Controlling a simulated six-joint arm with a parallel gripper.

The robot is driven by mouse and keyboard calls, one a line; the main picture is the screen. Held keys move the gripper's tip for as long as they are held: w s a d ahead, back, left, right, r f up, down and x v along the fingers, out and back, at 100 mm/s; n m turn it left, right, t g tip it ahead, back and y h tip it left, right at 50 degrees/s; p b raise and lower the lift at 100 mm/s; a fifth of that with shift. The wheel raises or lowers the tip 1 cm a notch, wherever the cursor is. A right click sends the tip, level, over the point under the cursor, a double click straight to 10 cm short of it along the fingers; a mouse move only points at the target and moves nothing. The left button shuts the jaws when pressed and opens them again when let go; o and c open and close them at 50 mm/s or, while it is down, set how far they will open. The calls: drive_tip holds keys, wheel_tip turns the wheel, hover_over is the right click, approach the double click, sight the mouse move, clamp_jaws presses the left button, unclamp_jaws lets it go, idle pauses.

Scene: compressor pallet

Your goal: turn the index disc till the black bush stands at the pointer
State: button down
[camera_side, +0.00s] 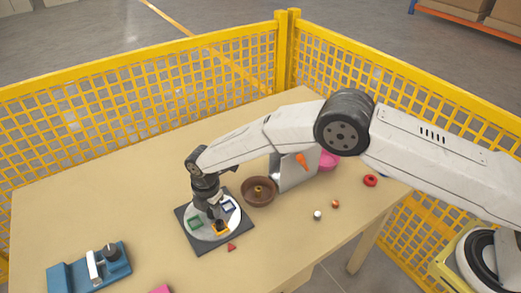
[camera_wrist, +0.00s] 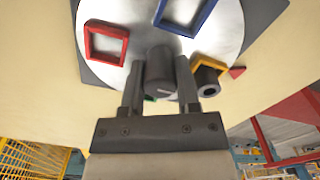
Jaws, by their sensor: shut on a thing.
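The index disc (camera_side: 190,229) is a pale round plate on a dark square base (camera_side: 201,246). It bears coloured square frames: green (camera_side: 195,223), blue (camera_side: 229,206), yellow (camera_side: 221,231), and red (camera_wrist: 106,43). The black bush (camera_wrist: 209,89) stands in the yellow frame (camera_wrist: 200,70). The red triangular pointer (camera_side: 231,247) lies just outside the disc, beside the yellow frame; it also shows in the wrist view (camera_wrist: 237,72). Bush and pointer look roughly in line; exact alignment is unclear. My gripper (camera_wrist: 160,92) is shut on the dark central knob (camera_wrist: 159,66). The green frame is mostly hidden in the wrist view.
A brown bowl (camera_side: 258,199) and a grey upright block (camera_side: 287,181) stand behind. A pink bowl (camera_side: 329,160), red ring (camera_side: 370,180), white ball (camera_side: 317,215) and small red piece (camera_side: 335,203) are right. A blue fixture (camera_side: 70,279) is front left. Yellow fencing (camera_side: 130,95) borders the table.

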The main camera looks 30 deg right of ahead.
drive_tip(key=c, duration=0.6)
unclamp_jaws()
drive_tip(key=shift+r, duration=0.1)
drive_tip(key=shift+r, duration=3.85)
